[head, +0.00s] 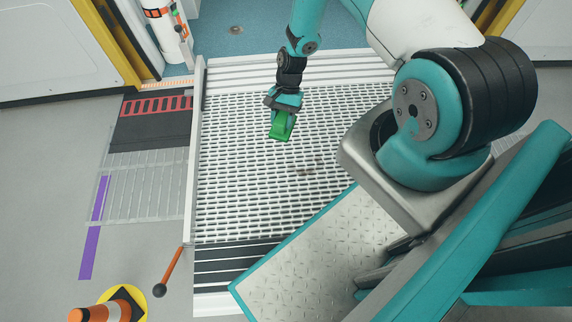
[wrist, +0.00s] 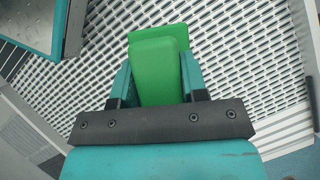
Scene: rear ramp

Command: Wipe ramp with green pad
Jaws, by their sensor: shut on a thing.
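The ramp (head: 245,190) is a light perforated metal plate, which also fills much of the wrist view (wrist: 235,75). A small brownish stain (head: 308,167) shows on the ramp, to the right of and nearer than my gripper in the head view. My gripper (head: 284,118) is over the far middle part of the ramp. It is shut on the green pad (head: 282,127). In the wrist view the pad's green block (wrist: 157,72) sits between the two teal fingers (wrist: 158,85). I cannot tell whether the pad touches the ramp.
A raised rail (head: 193,150) runs along the ramp's left edge. An orange lever with a dark knob (head: 168,271) is at the near left corner. An orange-white cone (head: 98,312) stands at the bottom left. A blue floor (head: 240,28) lies beyond the ramp.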

